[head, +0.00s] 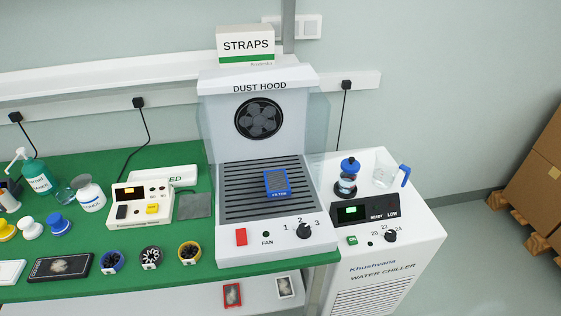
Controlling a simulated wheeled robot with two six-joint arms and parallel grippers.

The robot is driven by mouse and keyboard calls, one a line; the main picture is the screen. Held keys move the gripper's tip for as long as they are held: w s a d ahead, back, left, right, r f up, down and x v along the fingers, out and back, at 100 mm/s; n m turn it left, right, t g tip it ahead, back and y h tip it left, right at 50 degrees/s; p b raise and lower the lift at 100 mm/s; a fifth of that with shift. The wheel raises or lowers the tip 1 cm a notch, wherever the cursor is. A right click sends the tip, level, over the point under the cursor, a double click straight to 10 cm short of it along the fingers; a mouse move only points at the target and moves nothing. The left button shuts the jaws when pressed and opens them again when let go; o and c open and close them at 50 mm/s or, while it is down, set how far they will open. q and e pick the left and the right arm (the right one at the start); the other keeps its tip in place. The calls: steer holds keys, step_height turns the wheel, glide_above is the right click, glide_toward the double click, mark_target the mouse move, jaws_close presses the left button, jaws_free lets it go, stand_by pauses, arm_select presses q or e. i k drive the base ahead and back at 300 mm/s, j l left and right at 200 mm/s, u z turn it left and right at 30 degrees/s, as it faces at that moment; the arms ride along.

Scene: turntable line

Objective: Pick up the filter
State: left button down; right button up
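The filter (277,184) is a small blue-framed rectangle with a dark grey face and a "FILTER" label on its near edge. It lies on the slatted grey bed of the dust hood (254,254), right of the bed's middle. Nothing covers it. Neither of my grippers shows in the head view.
The hood has clear side panels, a fan opening (259,118) behind and a red switch (241,237) and knob in front. The water chiller (375,268) stands at right. The green bench (190,224) at left holds bottles, a meter (142,205) and several small fans.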

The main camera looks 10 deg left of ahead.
mark_target(276, 181)
steer(key=i+l+u, duration=0.15)
steer(key=u, duration=0.2)
steer(key=i+l+u, duration=0.1)
steer(key=l+u, duration=0.3)
steer(key=i+l+u, duration=0.1)
steer(key=l+u, duration=0.25)
steer(key=j, duration=0.15)
